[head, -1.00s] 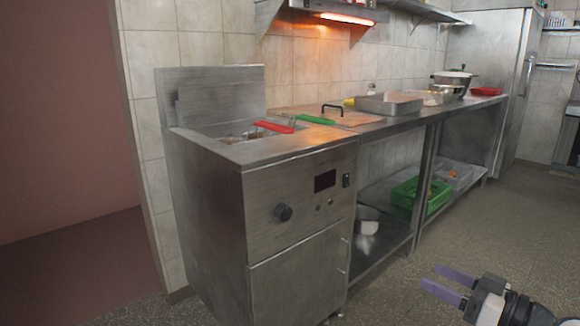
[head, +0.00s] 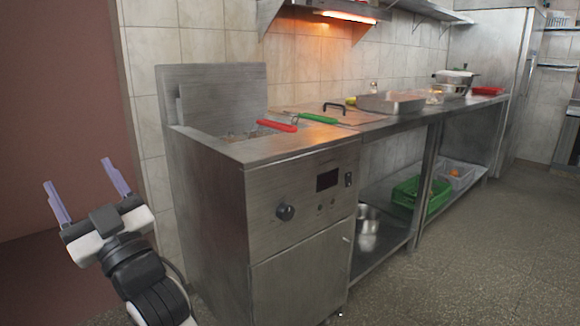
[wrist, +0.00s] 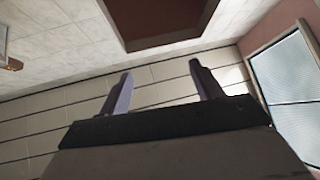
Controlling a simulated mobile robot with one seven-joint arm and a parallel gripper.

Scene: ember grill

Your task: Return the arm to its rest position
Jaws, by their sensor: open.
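My gripper (head: 86,190) is at the lower left of the head view, raised and left of the steel fryer (head: 300,220), apart from it. Its two purple fingers point up and are spread wide with nothing between them. In the wrist view the fingers (wrist: 160,92) also stand apart and empty, against wall and ceiling surfaces.
A red-handled basket (head: 277,125) and a green-handled one (head: 318,118) sit at the fryer top. A green crate (head: 420,195) is on the lower shelf. Floor at right is clear.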

